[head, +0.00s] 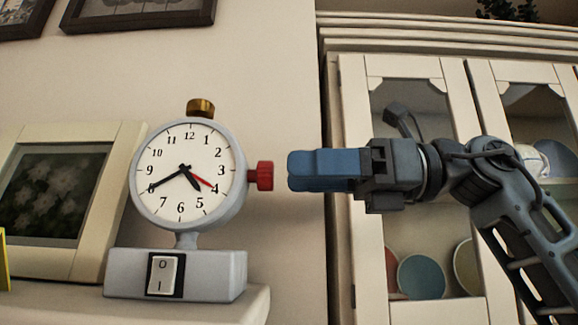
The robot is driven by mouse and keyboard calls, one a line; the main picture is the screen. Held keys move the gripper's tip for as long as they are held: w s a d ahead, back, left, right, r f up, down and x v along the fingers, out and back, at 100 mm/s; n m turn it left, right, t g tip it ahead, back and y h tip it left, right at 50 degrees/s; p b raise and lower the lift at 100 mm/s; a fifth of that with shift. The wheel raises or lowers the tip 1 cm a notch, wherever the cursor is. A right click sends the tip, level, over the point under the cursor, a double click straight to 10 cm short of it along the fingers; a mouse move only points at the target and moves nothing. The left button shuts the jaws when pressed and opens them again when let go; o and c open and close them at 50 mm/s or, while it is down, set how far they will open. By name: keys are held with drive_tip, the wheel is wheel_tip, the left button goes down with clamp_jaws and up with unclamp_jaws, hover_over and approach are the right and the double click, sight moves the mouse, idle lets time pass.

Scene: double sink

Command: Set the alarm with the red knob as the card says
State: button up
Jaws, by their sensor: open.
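The alarm clock (188,215) has a white face, numbers, black hands and a short red hand pointing near the 4. Its long black hand points near the 8 and the short black one near the 5. The red knob (264,176) sticks out from its right side. A brass knob (201,107) is on top. My gripper (291,170), with blue fingers, is open and level with the red knob, a small gap to its right, not touching it. A yellow edge (3,262) shows at the far left; I cannot tell whether it is the card. No card text is visible.
The clock's grey base (214,272) carries a rocker switch (164,275) marked O and I. It stands on a pale shelf (256,304). A framed flower picture (113,150) is behind at left. A glass-fronted cabinet (348,100) with dishes is behind my arm.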

sight(266, 176)
drive_tip(key=shift+a, duration=1.5)
drive_tip(key=shift+c, duration=0.2)
drive_tip(key=c, duration=1)
drive_tip(key=shift+w+m+p, duration=0.1)
drive_tip(key=shift+m+p, duration=0.4)
drive_tip(key=shift+m, duration=2.4)
drive_tip(key=o, duration=1)
